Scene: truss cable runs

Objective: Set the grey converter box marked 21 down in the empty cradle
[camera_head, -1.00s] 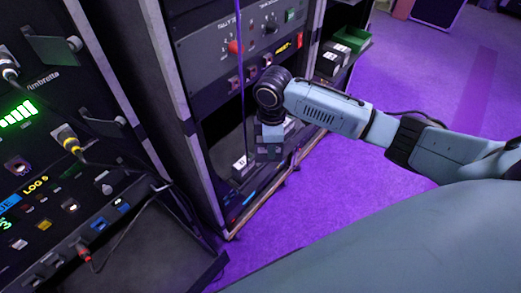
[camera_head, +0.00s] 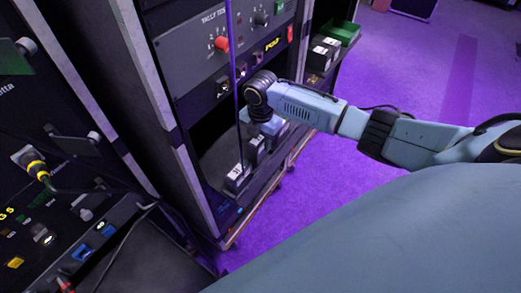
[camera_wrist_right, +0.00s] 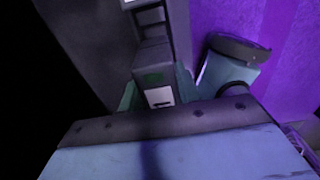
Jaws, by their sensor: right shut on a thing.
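My right gripper (camera_head: 270,128) points down at the low shelf of the rack, beside a row of small grey boxes. In the head view the gripper partly hides this box. Two other grey boxes with white tops, a nearer one (camera_head: 238,176) and a farther one (camera_head: 256,150), stand on the shelf. I cannot make out the empty cradle. My left gripper is not in view.
The rack's panel with a red knob (camera_head: 221,43) is above the shelf, and a thin purple cable (camera_head: 233,60) hangs in front. A green tray (camera_head: 344,33) and dark boxes are at the back. Another panel with plugged cables (camera_head: 38,170) is at left. Purple floor is open at right.

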